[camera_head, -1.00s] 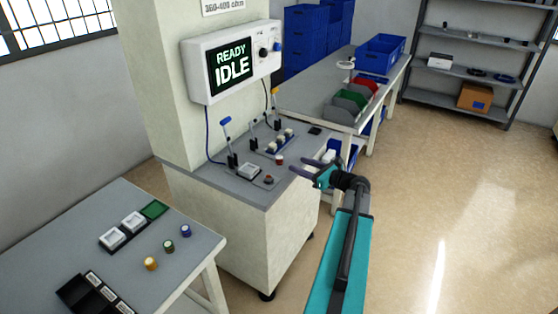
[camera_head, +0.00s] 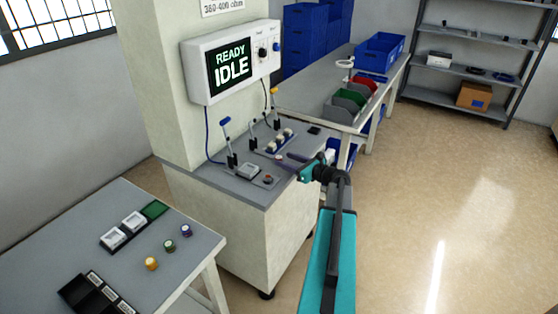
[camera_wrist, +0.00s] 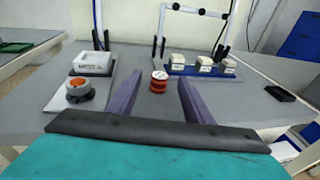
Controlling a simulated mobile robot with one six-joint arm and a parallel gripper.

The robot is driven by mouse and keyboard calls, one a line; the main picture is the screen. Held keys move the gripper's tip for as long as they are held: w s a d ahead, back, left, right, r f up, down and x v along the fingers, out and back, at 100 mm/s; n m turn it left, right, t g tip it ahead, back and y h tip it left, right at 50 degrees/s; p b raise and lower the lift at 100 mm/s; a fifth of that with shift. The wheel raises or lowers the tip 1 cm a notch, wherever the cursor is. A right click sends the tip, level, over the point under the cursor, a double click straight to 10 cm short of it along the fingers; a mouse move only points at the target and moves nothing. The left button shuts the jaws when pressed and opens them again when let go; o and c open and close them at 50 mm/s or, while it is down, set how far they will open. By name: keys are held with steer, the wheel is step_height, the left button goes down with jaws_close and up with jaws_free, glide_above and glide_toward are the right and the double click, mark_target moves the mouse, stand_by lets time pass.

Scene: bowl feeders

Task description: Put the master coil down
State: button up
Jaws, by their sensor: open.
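A red coil with a pale top, which I take for the master coil, stands upright on the grey bench top in the wrist view (camera_wrist: 158,82). My gripper (camera_wrist: 151,84) is open, with one dark purple finger on each side of the coil and a visible gap to both. The coil stands near the far end of the fingers, on the bench rather than hanging from them. In the head view my gripper (camera_head: 288,161) is low over the bench's right part, and the coil is small and hard to make out beside the fingers.
A white fixture (camera_wrist: 92,63) and a grey unit with an orange button (camera_wrist: 79,89) stand left of the fingers. A blue rack with white blocks (camera_wrist: 202,66) and lever clamps stand behind. A black tray (camera_wrist: 281,93) lies right. The display (camera_head: 231,64) reads READY IDLE.

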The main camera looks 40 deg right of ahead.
mark_target(279, 157)
steer(key=shift+w+f+p, duration=0.2)
steer(key=shift+w, duration=0.6)
steer(key=shift+w+f+p, duration=0.2)
steer(key=shift+w+p, duration=0.05)
steer(key=shift+w, duration=0.6)
steer(key=shift+w+f+p, duration=0.2)
steer(key=shift+w, duration=0.6)
steer(key=shift+a, duration=0.1)
jaws_close()
steer(key=shift+r, duration=0.1)
steer(key=shift+r+b, duration=0.35)
steer(key=shift+r, duration=1.3)
steer(key=s+a+r+b, duration=0.1)
steer(key=s+a+b, duration=0.1)
steer(key=s, duration=1.4)
steer(key=shift+r+b, duration=0.25)
steer(key=shift+b, duration=0.05)
